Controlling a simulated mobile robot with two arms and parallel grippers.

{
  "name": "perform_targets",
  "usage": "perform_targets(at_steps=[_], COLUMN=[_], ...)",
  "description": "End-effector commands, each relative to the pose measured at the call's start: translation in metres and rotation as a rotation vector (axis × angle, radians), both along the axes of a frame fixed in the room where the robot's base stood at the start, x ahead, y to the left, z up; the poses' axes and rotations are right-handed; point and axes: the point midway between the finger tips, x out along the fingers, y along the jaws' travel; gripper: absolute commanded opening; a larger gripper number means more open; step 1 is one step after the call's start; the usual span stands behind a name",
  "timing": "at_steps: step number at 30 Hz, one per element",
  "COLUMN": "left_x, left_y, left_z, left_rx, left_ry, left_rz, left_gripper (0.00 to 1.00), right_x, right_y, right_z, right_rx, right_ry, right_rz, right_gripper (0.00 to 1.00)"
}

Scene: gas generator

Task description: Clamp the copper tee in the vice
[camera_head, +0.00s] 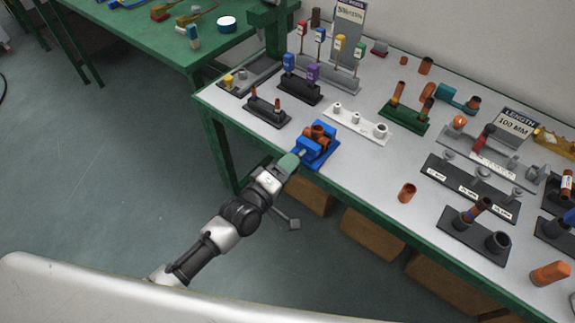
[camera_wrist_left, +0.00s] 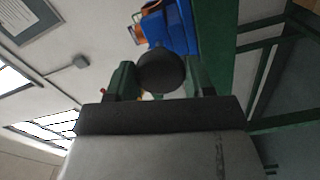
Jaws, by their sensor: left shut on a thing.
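The blue vice (camera_head: 317,153) stands at the table's front left edge. The copper tee (camera_head: 318,134) sits at the top of the vice, between its jaws as far as I can see; whether the jaws press on it I cannot tell. My left gripper (camera_head: 296,157) is at the front of the vice. In the left wrist view, its fingers (camera_wrist_left: 161,82) are shut on a dark round knob (camera_wrist_left: 162,70), with the blue vice (camera_wrist_left: 180,25) just beyond and a bit of copper (camera_wrist_left: 138,35) beside it. My right gripper is not in view.
Close behind the vice are a white rack (camera_head: 345,122) and a black stand (camera_head: 267,113). A loose copper fitting (camera_head: 407,192) stands to the right on the grey table. A green table (camera_head: 160,40) is at the back left. The tabletop just right of the vice is clear.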

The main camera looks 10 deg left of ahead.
Motion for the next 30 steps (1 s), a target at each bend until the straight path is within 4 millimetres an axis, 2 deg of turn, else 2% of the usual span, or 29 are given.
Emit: perform_targets(at_steps=[5,15,28,29,30], left_x=[-0.0003,-0.0004,-0.0003,-0.0003,-0.0003], left_y=[0.0001,0.0000,0.0000,0.0000,0.0000], left_z=[-0.0004,-0.0004,-0.0011,-0.0011,-0.0011], left_rx=[0.013,0.203,0.214,0.214,0.214], left_ry=[-0.005,-0.115,-0.121,-0.121,-0.121], left_rz=[0.000,0.000,0.000,0.000,0.000], left_gripper=[0.29,0.29,0.29,0.54,0.60], right_x=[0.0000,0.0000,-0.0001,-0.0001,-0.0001], right_y=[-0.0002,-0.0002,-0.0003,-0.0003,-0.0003], right_z=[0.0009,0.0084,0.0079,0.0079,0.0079], right_rx=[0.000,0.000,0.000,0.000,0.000], right_ry=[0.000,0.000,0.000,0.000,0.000], right_rz=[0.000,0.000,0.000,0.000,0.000], right_gripper=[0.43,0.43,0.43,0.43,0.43])
